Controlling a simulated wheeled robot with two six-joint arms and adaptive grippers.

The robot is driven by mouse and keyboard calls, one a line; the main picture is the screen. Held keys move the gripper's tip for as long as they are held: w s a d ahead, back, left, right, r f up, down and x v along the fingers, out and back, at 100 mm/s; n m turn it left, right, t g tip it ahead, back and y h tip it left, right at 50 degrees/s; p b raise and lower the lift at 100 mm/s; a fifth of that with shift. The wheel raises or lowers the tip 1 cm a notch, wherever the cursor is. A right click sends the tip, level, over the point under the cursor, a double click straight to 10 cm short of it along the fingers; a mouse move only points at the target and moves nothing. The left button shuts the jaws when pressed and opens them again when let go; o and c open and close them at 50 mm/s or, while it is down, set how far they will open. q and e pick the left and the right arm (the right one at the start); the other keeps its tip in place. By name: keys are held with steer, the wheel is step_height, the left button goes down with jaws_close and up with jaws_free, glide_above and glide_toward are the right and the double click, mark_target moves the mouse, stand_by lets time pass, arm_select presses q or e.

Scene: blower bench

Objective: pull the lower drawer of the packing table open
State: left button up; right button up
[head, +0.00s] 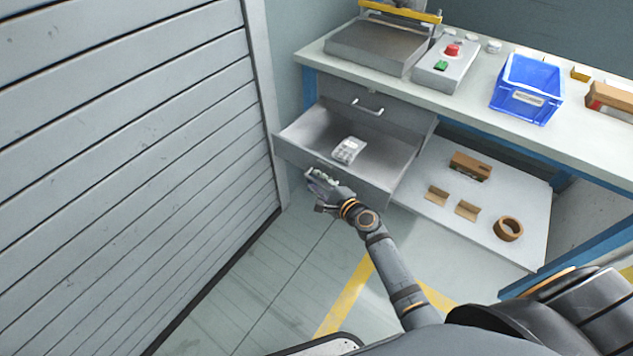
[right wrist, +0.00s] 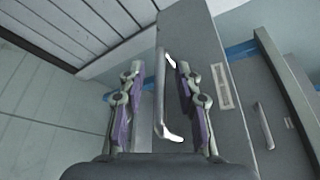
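The packing table's lower drawer (head: 290,136) stands pulled well out, its inside showing. Its front also shows in the right wrist view (right wrist: 205,60). In the head view my right gripper (head: 318,182) is at the drawer front, partly covering the handle. In the right wrist view the bar handle (right wrist: 160,88) lies between the two spread fingers of my right gripper (right wrist: 160,85). A gap shows between the handle and the left finger; whether the right finger touches it I cannot tell. My left gripper is not in view.
A pale item (head: 348,150) lies in the open drawer. The upper drawer (head: 345,101) is shut. A lower shelf (head: 420,177) with cardboard pieces and a tape roll (head: 508,229) is to the right. A slatted shutter wall (head: 130,150) is close on the left. The floor in front is clear.

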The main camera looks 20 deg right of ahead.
steer(key=shift+w+a+f, duration=0.1)
steer(key=shift+w+a, duration=0.05)
steer(key=shift+w, duration=0.2)
jaws_close()
